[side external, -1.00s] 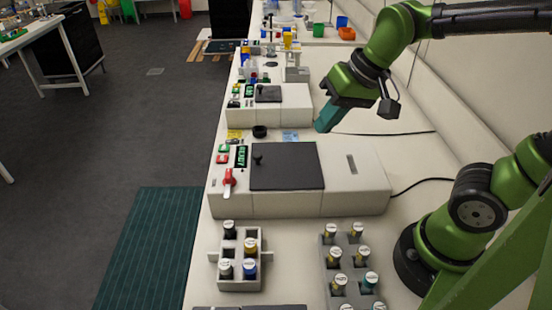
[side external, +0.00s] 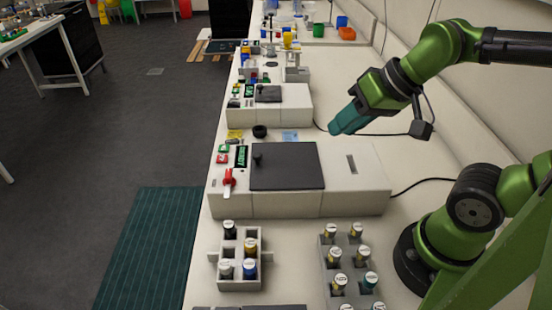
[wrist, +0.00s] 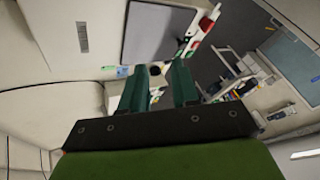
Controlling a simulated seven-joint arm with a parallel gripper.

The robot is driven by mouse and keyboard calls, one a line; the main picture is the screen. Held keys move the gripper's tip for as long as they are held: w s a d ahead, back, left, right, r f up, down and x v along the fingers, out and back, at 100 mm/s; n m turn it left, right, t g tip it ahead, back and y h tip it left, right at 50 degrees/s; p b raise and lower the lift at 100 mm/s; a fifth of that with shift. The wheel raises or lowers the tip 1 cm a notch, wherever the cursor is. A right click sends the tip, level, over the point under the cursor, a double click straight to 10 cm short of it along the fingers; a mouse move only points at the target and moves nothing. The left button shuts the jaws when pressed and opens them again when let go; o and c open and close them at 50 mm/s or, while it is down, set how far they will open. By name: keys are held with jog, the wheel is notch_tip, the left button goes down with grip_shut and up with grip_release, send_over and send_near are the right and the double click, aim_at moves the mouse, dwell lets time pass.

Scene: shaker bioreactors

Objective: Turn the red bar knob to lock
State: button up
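The red bar knob (side external: 229,178) is on the front left face of the nearer grey shaker unit (side external: 355,190), its bar roughly upright. In the wrist view a red patch that looks like the knob (wrist: 206,22) shows near the top, at the unit's edge. My gripper (side external: 337,129) is in the air above the back right of that unit, well away from the knob and tilted to point left. In the wrist view its two teal fingers (wrist: 158,75) stand apart with nothing between them.
The unit has a dark lid (side external: 287,168) with a small black handle and a lit green display (side external: 241,156). A second shaker (side external: 290,110) stands behind. Vial racks (side external: 238,258) stand in front. Air above the near unit is free.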

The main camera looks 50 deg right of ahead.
jog(key=shift+o, duration=0.5)
jog(key=w+a+r+n+g, duration=0.1)
jog(key=w+a+g, duration=0.2)
jog(key=w+a, duration=0.3)
jog(key=w, duration=0.3)
jog(key=shift+r, duration=0.15)
notch_tip(320, 180, up, 2)
jog(key=m+g+h, duration=0.2)
jog(key=m+g, duration=0.1)
jog(key=m, duration=0.3)
send_over(228, 173)
notch_tip(228, 173, down, 17)
jog(key=shift+r, duration=0.2)
grip_shut()
